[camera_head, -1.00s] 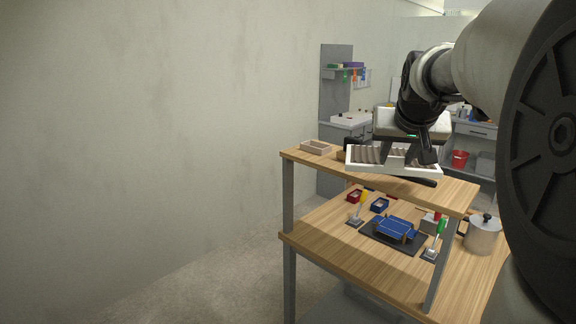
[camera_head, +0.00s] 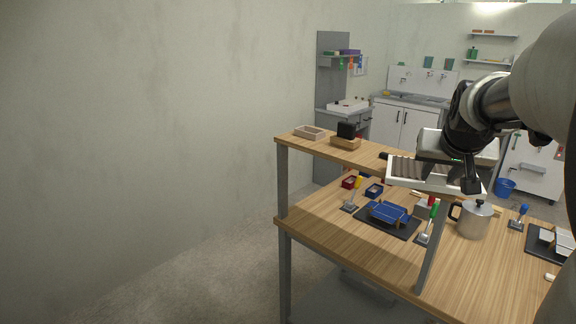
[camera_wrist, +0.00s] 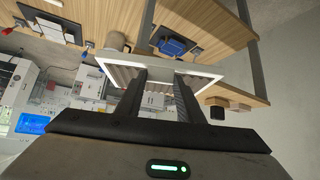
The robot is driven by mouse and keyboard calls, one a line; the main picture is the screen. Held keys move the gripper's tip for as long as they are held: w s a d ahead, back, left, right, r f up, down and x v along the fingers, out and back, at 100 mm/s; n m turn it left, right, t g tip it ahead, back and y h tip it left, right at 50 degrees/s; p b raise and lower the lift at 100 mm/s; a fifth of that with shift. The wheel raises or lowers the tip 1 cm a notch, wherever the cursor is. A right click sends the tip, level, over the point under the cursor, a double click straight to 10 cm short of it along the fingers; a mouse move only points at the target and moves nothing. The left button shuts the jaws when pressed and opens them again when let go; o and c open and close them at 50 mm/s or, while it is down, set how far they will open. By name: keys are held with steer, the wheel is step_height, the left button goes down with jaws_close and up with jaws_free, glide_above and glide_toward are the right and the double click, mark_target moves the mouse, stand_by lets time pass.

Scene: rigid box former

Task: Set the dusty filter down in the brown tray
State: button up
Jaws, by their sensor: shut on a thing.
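The dusty filter (camera_head: 407,168) is a white-framed panel with grey-brown pleats. My gripper (camera_head: 450,174) is shut on it and holds it in the air by the shelf's right end. In the wrist view the filter (camera_wrist: 207,81) spans both fingers of my gripper (camera_wrist: 160,76). Two small trays stand at the shelf's left end. One is a pinkish-beige, empty-looking tray (camera_head: 310,133); the other is a tan-brown tray (camera_head: 346,144) with a black block (camera_head: 346,130) in it. I cannot tell surely which is the brown tray. My fingers hide part of the filter.
The raised wooden shelf (camera_head: 376,158) has bare room between the trays and the filter. Below, the table (camera_head: 325,240) carries a blue part on a dark mat (camera_head: 388,214), small bins, and a metal pot (camera_head: 473,220). A wall stands to the left.

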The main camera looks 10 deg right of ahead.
steer(key=shift+f, duration=0.95)
steer(key=shift+f, duration=0.2)
steer(key=o, duration=1.1)
steer(key=shift+r, duration=0.15)
